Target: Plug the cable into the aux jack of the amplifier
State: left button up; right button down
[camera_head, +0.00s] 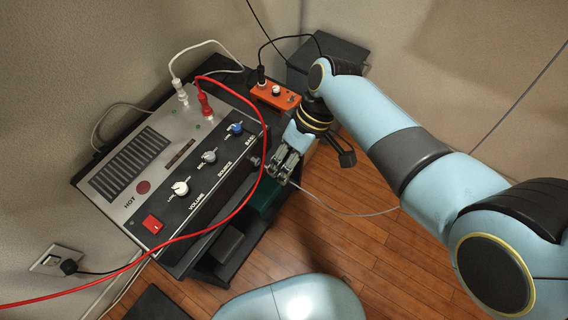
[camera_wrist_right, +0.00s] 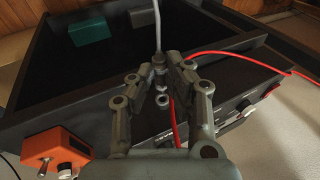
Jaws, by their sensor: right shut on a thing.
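The amplifier (camera_head: 150,152) is a metal-topped box with a dark front panel, knobs and a red switch, on a black stand. A small dark round fitting (camera_head: 255,161) sits at the right end of its front panel; I cannot read its label. In the right wrist view, the cable (camera_wrist_right: 157,25) runs upward from the plug (camera_wrist_right: 160,72) between the fingertips. The plug's tip is unclear. My left gripper is out of view.
A red cable (camera_head: 262,150) rises to a red plug on the amplifier top and crosses its front close to my right gripper. A white plug (camera_head: 183,96) stands beside it. An orange box (camera_head: 275,94) is behind my gripper. A teal box (camera_head: 266,194) is on the stand below.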

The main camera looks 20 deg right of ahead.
jog(key=shift+w+a, duration=0.2)
jog(key=shift+w, duration=0.05)
jog(key=shift+w+a, duration=0.2)
jog(key=shift+w, duration=0.05)
jog(key=shift+w+a+b, duration=0.35)
jog(key=shift+w+b, duration=0.15)
jog(key=c, duration=1.2)
grip_release()
jog(key=v, duration=1.2)
